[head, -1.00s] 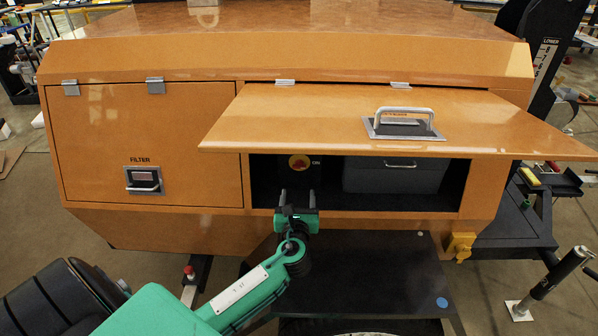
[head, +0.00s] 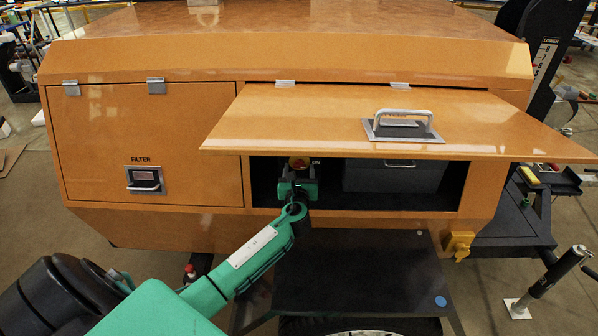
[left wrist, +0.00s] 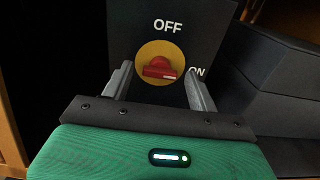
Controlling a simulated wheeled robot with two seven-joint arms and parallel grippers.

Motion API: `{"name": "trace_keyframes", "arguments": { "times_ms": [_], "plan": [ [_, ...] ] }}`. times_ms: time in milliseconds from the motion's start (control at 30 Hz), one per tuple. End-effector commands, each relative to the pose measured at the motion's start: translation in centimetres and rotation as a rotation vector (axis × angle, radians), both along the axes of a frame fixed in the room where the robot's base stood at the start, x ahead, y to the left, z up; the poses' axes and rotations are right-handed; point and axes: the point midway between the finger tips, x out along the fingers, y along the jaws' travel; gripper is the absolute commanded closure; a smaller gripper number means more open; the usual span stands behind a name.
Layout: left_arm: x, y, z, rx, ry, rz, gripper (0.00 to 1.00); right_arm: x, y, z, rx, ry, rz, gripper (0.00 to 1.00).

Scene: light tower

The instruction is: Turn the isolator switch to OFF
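The isolator switch is a red knob (left wrist: 160,68) on a round yellow plate (left wrist: 148,48), on a dark panel lettered OFF above and ON at right. Its white mark points right, toward ON. My right gripper is not in view.
The raised orange door (head: 330,125) hangs over the opening, close above my gripper. A grey box (head: 392,177) stands right of the switch inside the compartment. The closed FILTER door (head: 150,120) is at left.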

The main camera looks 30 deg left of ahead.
Motion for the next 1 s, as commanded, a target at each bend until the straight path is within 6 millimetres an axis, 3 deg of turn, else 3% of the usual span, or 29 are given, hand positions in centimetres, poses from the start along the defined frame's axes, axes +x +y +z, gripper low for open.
{"name": "trace_keyframes", "arguments": {
  "times_ms": [33, 200, 233, 567, 1000],
  "plan": [
    [0.0, 0.0, 0.0, 0.0, 0.0, 0.0, 0.5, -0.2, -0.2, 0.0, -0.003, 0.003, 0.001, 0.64],
    [0.0, 0.0, 0.0, 0.0, 0.0, 0.0, 0.83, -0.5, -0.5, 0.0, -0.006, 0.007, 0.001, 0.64],
    [0.0, 0.0, 0.0, 0.0, 0.0, 0.0, 0.85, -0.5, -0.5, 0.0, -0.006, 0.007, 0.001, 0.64],
    [0.0, 0.0, -0.1, -0.039, -0.024, 0.0, 0.85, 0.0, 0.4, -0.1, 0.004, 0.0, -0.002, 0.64],
    [-0.1, 0.0, -0.3, -0.321, -0.197, 0.001, 0.85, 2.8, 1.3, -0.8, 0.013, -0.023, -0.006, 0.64]
  ]
}}
